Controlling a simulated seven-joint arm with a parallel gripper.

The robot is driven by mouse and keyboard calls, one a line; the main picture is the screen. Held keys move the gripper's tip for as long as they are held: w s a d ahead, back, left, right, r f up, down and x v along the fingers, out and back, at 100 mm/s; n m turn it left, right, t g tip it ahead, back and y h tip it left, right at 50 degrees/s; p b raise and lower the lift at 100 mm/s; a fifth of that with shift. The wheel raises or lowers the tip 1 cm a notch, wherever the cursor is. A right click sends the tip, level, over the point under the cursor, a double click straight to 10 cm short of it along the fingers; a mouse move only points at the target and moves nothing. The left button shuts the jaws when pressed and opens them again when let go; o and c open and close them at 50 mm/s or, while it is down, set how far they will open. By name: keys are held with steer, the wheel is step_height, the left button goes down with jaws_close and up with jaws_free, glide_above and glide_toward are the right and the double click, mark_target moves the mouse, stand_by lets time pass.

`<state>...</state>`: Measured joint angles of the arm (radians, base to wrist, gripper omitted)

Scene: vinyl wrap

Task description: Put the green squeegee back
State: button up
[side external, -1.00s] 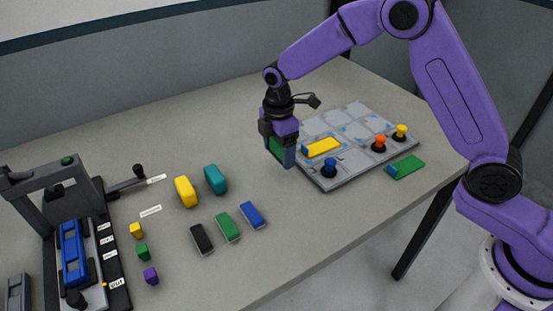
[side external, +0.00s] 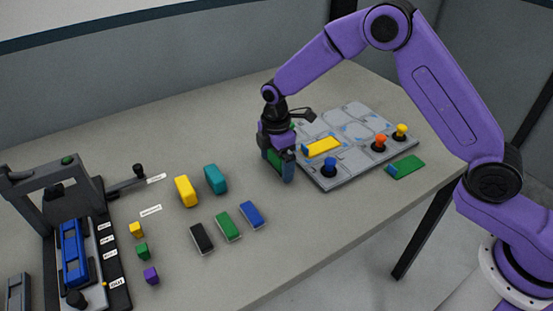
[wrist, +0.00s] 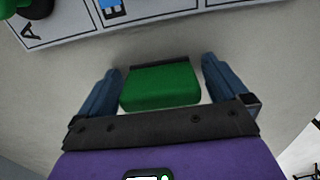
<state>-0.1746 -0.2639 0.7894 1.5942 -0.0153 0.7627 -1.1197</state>
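My gripper (side external: 279,168) is low over the table, just left of the grey board. In the wrist view, a green block with a dark strip along its far edge, which I take for the green squeegee (wrist: 160,90), sits between the two blue fingers (wrist: 160,82). The fingers are at its two sides and it travels with them, so I read it as gripped. In the side view its green face (side external: 273,158) shows beside the near finger. Whether its lower edge touches the table is hard to tell. A flat green piece with a blue end (side external: 406,166) lies right of the board.
The grey board (side external: 345,176) carries a yellow piece with a blue end (side external: 322,147) and blue (side external: 330,165), orange (side external: 379,141) and yellow (side external: 401,131) knobs. Yellow (side external: 186,191) and teal (side external: 215,179) blocks stand left. Black, green and blue pieces (side external: 228,226) lie in front.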

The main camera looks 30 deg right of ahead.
step_height(320, 180, up, 12)
steer(key=shift+a+r, duration=0.1)
steer(key=shift+r, duration=0.05)
stand_by(0.6)
steer(key=shift+s+r, duration=0.2)
steer(key=shift+s, duration=0.15)
steer(key=s+d+m, duration=0.1)
steer(key=s+d, duration=0.4)
steer(key=s, duration=0.6)
steer(key=s+d+r+m, duration=0.1)
steer(key=s+d, duration=0.4)
steer(key=s, duration=0.7)
steer(key=s+d+m, duration=0.3)
steer(key=s+d, duration=0.2)
steer(key=s, duration=0.7)
steer(key=shift+r+y, duration=0.15)
steer(key=shift+y, duration=0.15)
